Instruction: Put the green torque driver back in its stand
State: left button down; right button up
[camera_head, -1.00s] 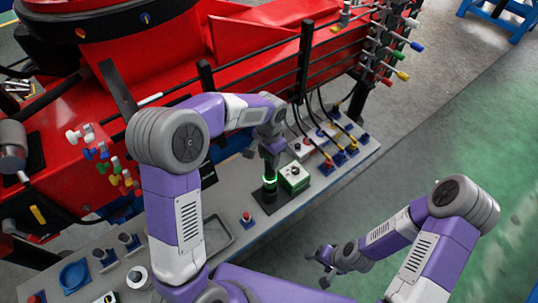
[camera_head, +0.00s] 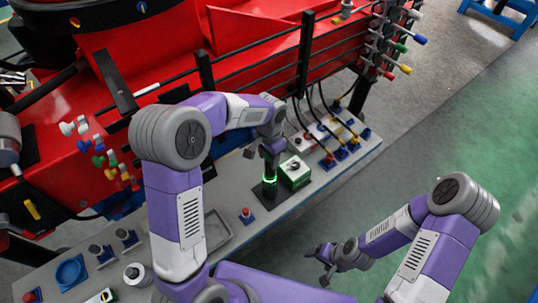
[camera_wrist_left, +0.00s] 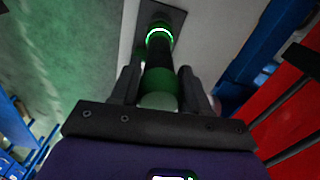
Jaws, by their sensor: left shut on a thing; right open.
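The green torque driver (camera_wrist_left: 160,78) is upright, with a green grip, a dark lower body and a glowing green ring (camera_head: 269,180) near its lower end. My left gripper (camera_head: 270,148) is shut on it from above; in the left wrist view the fingers (camera_wrist_left: 158,92) lie on both sides of the grip. The driver's lower end is at the dark stand (camera_head: 266,198) on the grey bench, in line with it. I cannot tell how deep it sits. My right gripper (camera_head: 325,258) is open and empty, over the floor to the right.
A green box with a white top (camera_head: 295,171) stands close to the right of the stand. A red button (camera_head: 246,215) and a grey tray (camera_head: 215,230) are to the left. Cables, blue connectors and the red crane body lie behind.

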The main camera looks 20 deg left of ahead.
pick_arm(q)
jog(key=shift+f+b, duration=0.8)
jog(key=shift+f, duration=0.4)
jog(key=c, duration=0.6)
grip_release()
jog(key=shift+r, duration=0.1)
jog(key=shift+o, duration=0.6)
jog(key=shift+r+p, duration=2.1)
jog(key=shift+r, duration=0.4)
